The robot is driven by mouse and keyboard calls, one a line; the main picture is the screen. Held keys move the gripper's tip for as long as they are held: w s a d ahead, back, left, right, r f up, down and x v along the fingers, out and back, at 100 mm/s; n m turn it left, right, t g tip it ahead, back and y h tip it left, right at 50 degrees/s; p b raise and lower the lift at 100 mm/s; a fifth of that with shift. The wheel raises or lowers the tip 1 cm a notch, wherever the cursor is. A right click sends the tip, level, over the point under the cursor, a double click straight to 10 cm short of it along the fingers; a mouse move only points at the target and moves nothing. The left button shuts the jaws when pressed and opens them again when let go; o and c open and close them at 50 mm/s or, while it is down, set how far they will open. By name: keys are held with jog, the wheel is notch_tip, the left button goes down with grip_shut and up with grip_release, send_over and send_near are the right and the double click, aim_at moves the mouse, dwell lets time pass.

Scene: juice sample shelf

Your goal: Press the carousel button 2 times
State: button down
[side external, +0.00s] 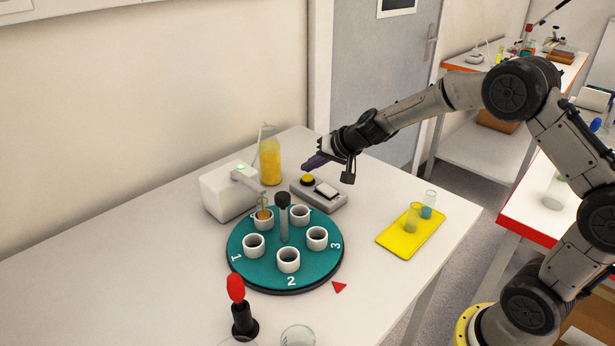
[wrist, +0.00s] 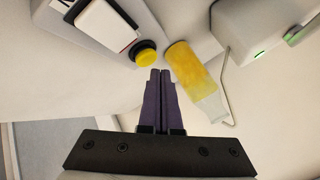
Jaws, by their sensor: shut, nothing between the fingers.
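The yellow round button (side external: 308,180) sits in a black ring on a grey box (side external: 325,200) behind the carousel; a white rectangular plate is on the same box. The button also shows in the wrist view (wrist: 146,56). The teal carousel (side external: 265,272) carries several white cups and the numbers 1, 2 and 3. My gripper (side external: 308,167) is shut and empty, with purple fingers close above the button in the side view. In the wrist view the fingertips (wrist: 160,72) are just beside the button, apart from it in the picture. I cannot tell the exact gap.
A bottle of yellow juice (side external: 270,163) stands close behind the box. A white dispenser (side external: 226,192) with a green light is left of it. A yellow tray (side external: 404,240) with two small glasses lies to the right. A red-topped black object (side external: 238,305) stands in front.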

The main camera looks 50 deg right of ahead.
jog(key=shift+r, duration=0.1)
jog(key=shift+r, duration=2.45)
notch_tip(320, 180, up, 8)
jog(key=t, duration=0.1)
send_over(311, 179)
jog(key=a, duration=0.2)
jog(key=s+a+r+n, duration=0.2)
jog(key=s+r, duration=0.2)
jog(key=s+a+r+n+y, duration=0.1)
jog(key=s+a+r+n, duration=0.25)
jog(key=s, duration=0.65)
jog(key=s+d+f+n+g+h, duration=0.1)
jog(key=s+f, duration=0.4)
jog(key=s, duration=0.6)
jog(key=s+d+f+n+g+h, duration=0.1)
jog(key=s+f+g, duration=0.2)
jog(key=s, duration=0.9)
notch_tip(311, 179, down, 2)
jog(key=shift+g, duration=0.3)
